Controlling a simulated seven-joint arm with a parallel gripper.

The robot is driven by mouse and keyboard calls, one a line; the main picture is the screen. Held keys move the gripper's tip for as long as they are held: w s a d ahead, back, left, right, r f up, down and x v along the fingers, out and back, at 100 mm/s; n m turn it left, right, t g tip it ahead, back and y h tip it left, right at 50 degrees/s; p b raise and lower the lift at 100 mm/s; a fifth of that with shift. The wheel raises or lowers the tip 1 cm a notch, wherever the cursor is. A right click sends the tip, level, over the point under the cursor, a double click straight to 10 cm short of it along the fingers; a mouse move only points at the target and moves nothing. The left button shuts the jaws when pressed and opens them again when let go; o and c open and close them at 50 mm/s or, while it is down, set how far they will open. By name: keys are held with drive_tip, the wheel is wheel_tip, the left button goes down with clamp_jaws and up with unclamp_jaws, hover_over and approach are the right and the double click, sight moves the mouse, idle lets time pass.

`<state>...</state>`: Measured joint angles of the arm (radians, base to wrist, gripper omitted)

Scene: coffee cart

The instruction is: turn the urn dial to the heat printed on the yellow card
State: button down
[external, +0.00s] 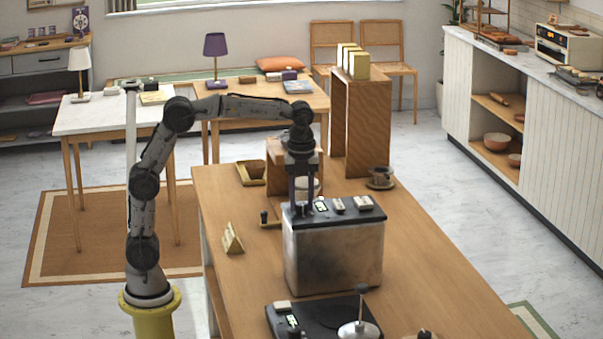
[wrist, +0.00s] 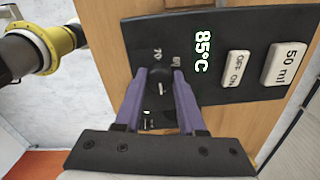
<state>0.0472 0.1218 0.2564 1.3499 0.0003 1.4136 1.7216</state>
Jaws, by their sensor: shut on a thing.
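The urn (external: 333,255) is a worn metal box with a black top panel (external: 362,212) on the wooden counter. Its dial (wrist: 159,82) is a small black knob with a pale pointer mark, seen in the wrist view. Small numbers, one looking like 70, are printed around it. The display (wrist: 202,52) beside it reads 85°C. My gripper (external: 304,200) points down at the panel's left part, its purple fingers (wrist: 182,102) shut on the dial from both sides. A yellowish tent card (external: 233,239) stands on the counter left of the urn; its print is unreadable.
The panel also has an OFF/ON switch (wrist: 236,68) and a 50 ml button (wrist: 286,64). A black appliance (external: 285,318) stands in front of the urn. A cup on a saucer (external: 380,185) and a wooden stand (external: 362,125) are behind. The counter right of the urn is clear.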

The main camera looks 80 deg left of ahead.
sight(301, 203)
drive_tip(key=shift+r, duration=0.1)
drive_tip(key=c, duration=0.5)
unclamp_jaws()
wheel_tip(301, 203, up, 14)
idle(0.6)
